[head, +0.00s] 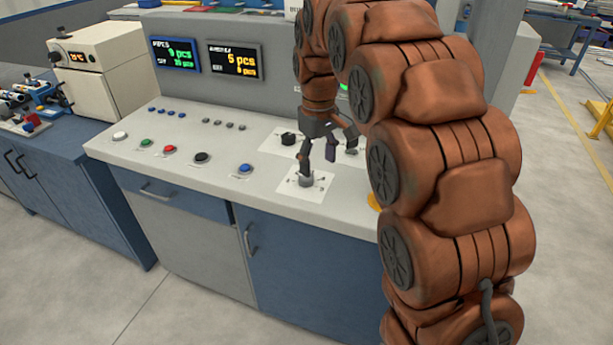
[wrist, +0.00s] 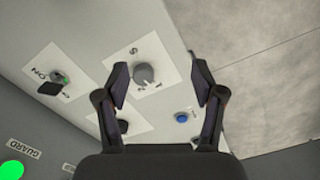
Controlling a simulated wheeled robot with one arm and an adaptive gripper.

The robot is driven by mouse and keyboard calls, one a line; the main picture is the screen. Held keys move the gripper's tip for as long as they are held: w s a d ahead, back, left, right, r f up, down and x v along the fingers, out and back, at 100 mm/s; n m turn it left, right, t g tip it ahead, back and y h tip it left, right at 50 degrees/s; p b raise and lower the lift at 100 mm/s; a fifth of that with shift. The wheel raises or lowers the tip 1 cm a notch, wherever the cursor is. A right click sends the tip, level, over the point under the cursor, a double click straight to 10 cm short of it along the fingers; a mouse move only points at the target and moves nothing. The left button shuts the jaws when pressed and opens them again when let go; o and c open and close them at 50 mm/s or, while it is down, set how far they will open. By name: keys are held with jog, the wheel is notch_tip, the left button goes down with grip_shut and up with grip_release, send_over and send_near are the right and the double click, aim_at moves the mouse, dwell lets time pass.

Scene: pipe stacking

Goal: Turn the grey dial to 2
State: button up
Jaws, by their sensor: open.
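The grey dial (wrist: 145,75) sits on a white label plate (wrist: 150,52) with small printed marks, one of them like an S. Its pointer direction is too small to tell. In the head view the grey dial (head: 306,180) is near the front right of the console top. My gripper (wrist: 161,78) is open and empty in the wrist view, with the dial between its fingers in the picture, closer to the left finger. In the head view my gripper (head: 329,150) points down above the console, one fingertip just over the dial; contact cannot be told.
The console top (head: 215,185) carries a blue button (head: 245,168), a black button (head: 202,157) and several other buttons. A black knob (head: 289,139) stands behind the dial.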

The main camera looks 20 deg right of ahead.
jog(key=n, duration=0.2)
send_near(306, 179)
jog(key=shift+w+d+f+b, duration=0.2)
jog(key=shift+w+f+b, duration=0.3)
jog(key=shift+f, duration=0.2)
jog(key=shift+f+p, duration=0.8)
jog(key=shift+f, duration=3.1)
jog(key=shift+c, duration=0.2)
jog(key=c, duration=1.1)
jog(key=shift+m+b, duration=0.3)
jog(key=shift+m, duration=0.2)
jog(key=m+b, duration=0.2)
jog(key=m, duration=0.2)
jog(key=shift+f+m, duration=0.1)
jog(key=shift+m, duration=0.2)
jog(key=shift+m+b, duration=0.65)
jog(key=shift+m, duration=1.55)
